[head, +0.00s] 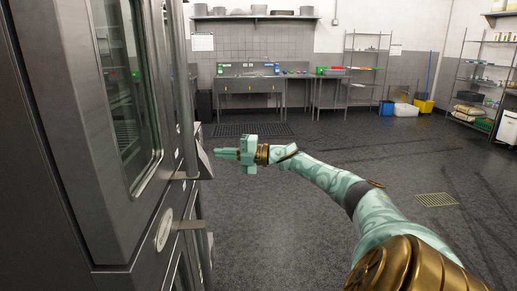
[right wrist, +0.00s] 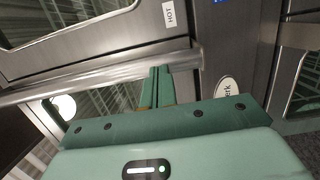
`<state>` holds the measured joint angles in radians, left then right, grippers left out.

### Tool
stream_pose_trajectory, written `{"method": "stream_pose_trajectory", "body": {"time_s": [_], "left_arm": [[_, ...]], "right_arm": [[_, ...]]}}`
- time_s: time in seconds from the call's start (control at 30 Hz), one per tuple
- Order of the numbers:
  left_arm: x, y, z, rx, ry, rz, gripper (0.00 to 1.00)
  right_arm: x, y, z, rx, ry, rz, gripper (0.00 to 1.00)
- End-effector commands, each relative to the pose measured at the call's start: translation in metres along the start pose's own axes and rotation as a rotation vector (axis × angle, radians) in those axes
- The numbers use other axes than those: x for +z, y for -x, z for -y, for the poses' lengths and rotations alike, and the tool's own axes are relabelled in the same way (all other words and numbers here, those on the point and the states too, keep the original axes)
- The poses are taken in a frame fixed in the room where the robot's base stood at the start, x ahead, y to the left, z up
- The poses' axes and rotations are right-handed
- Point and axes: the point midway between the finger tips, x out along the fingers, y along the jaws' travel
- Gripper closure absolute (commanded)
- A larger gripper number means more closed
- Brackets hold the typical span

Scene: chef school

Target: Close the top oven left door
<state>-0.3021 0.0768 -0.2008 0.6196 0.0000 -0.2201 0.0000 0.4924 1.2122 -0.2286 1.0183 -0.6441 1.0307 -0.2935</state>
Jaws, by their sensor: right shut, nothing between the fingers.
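The steel oven fills the left of the head view, seen at a steep angle. A windowed upper oven door (head: 122,95) shows there, with a long upright handle bar (head: 184,90) along its far side. How far it is open I cannot tell. My right gripper (head: 222,153) is shut and empty, pointing left at the oven front just right of the handle. In the right wrist view its fingers (right wrist: 156,85) lie together, their tips close to the handle bar (right wrist: 100,77); contact is unclear. A HOT label (right wrist: 168,14) sits on the metal beyond. My left gripper is not in view.
A lower door handle (head: 210,255) and an oval sign (head: 163,229) are below on the oven. The dark floor (head: 270,225) to the right is open. A steel sink counter (head: 248,85), wire shelves and a yellow bucket (head: 424,105) stand far back.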

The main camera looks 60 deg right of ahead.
Motion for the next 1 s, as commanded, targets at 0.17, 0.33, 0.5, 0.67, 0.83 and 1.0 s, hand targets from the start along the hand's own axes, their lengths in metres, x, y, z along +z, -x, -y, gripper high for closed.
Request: {"method": "stream_pose_trajectory", "body": {"time_s": [0.17, 0.33, 0.5, 0.67, 0.83, 1.0], "left_arm": [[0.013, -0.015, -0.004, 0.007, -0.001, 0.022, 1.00], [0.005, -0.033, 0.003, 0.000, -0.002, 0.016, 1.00], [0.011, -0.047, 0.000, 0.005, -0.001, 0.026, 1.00], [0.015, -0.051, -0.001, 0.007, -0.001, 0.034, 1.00], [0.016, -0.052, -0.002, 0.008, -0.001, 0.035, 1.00], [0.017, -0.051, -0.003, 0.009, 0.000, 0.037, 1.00]], "right_arm": [[0.023, 0.021, 0.005, -0.001, 0.000, 0.005, 1.00], [0.044, 0.042, 0.006, 0.001, 0.000, 0.005, 1.00], [0.057, 0.056, 0.005, -0.001, 0.001, 0.004, 1.00], [0.062, 0.062, 0.003, -0.001, 0.000, 0.003, 1.00], [0.063, 0.065, 0.001, 0.000, -0.001, 0.002, 1.00], [0.065, 0.065, 0.001, -0.004, -0.008, 0.011, 1.00]]}}
